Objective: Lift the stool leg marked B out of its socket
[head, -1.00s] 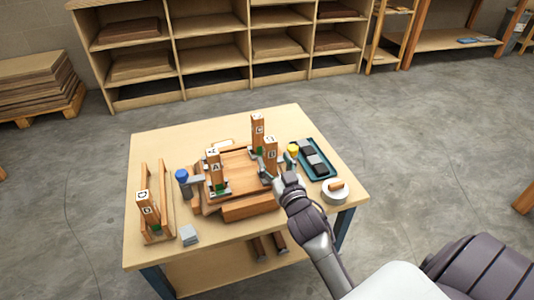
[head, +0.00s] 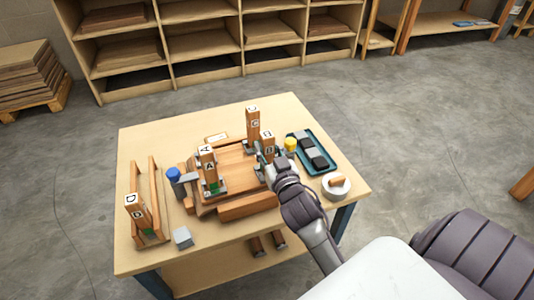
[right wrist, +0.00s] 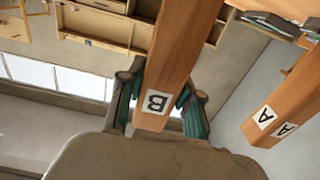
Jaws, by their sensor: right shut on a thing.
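The wooden leg marked B (head: 268,141) stands upright at the right side of the wooden stool seat (head: 236,160). My right gripper (head: 266,160) is shut on it; its fingers and wrist hide the leg's lower end, so I cannot tell how it sits in its socket. In the right wrist view, leg B (right wrist: 174,62) runs between the green-padded fingers of my right gripper (right wrist: 158,105), its label near the palm. Leg A (head: 208,166) stands at the seat's front left, leg C (head: 253,127) at its back. My left gripper is not in view.
Leg D (head: 136,210) stands in a wooden rack (head: 160,236) at left.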

